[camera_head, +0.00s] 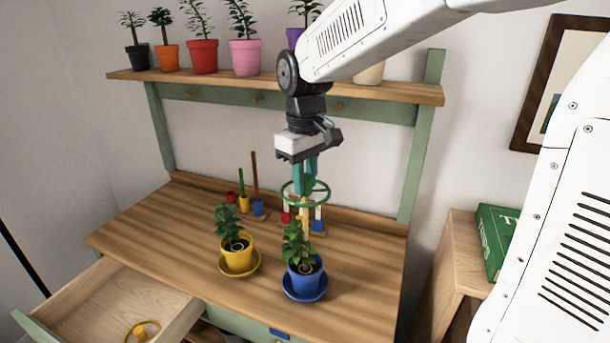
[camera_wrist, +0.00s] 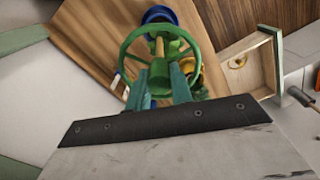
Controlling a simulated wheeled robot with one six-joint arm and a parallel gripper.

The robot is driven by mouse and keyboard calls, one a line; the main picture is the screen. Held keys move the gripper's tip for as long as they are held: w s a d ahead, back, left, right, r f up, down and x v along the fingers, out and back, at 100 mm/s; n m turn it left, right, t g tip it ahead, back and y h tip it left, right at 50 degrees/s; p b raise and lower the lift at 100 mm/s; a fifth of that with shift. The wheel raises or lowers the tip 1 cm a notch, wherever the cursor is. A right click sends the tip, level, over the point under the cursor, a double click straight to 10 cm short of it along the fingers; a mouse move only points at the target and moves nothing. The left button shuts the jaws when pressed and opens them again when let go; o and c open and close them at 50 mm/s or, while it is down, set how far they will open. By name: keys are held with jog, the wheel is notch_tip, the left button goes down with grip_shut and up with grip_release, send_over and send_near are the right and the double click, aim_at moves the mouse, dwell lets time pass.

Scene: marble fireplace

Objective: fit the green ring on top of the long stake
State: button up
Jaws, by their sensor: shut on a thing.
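My gripper (camera_head: 305,178) points down above the blue potted plant, its teal fingers shut on the middle of the green ring (camera_head: 287,200). In the wrist view the green ring (camera_wrist: 205,50) has spokes and a hub between the fingertips (camera_wrist: 160,82). A light wooden stake (camera_head: 305,214) shows directly beneath the ring, rising above the plant in the blue pot (camera_head: 304,283). In the wrist view a stake piece (camera_wrist: 160,47) shows close to the hub. I cannot tell whether stake and hub touch. The fingers and ring hide the stake's top.
A yellow potted plant (camera_head: 237,258) stands left of the blue one. Small coloured pots with upright sticks (camera_head: 255,190) stand at the bench's back. An open drawer (camera_head: 95,308) holds a yellow ring (camera_head: 142,332). A plant shelf (camera_head: 225,80) is above. The bench's left side is clear.

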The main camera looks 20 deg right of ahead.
jog(key=shift+f, duration=0.45)
dwell(0.4)
jog(key=o, duration=1)
notch_tip(320, 180, up, 8)
jog(key=shift+f, duration=0.1)
